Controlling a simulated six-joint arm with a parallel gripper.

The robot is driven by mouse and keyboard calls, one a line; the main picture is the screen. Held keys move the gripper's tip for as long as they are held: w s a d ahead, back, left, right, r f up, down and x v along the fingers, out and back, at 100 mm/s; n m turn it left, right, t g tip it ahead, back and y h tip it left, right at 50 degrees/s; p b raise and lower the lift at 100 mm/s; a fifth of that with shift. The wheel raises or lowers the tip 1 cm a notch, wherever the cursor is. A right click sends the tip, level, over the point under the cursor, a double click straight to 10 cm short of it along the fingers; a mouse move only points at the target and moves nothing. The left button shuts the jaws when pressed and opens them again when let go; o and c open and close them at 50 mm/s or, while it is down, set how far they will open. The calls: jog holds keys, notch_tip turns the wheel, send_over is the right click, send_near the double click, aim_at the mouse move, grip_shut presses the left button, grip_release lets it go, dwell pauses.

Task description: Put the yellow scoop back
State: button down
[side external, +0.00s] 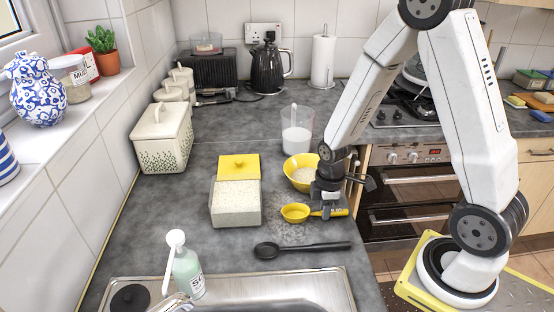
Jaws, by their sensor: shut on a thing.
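The yellow scoop (296,213) is at the right part of the grey worktop, its round bowl pointing left. My gripper (329,210) points down and is shut on the scoop's handle, right of its bowl. I cannot tell whether the scoop touches the worktop. A pale rectangular tub (235,218) full of white grains stands left of the scoop. Its yellow lid (239,166) appears open behind it. A yellow bowl (295,178) with white grains stands just behind the scoop, partly hidden by my gripper.
Loose grains lie around the scoop. A black spoon (300,248) lies in front. A measuring jug (297,140) stands behind the bowl. A soap bottle (187,272) stands by the sink (285,285). A cream bread bin (160,146) is at left. The worktop behind the lid is clear.

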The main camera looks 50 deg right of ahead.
jog(key=shift+f, duration=0.1)
jog(key=c, duration=0.6)
grip_release()
jog(key=shift+o, duration=0.2)
notch_tip(320, 180, up, 12)
dwell(0.6)
jog(key=shift+s, duration=0.1)
dwell(0.5)
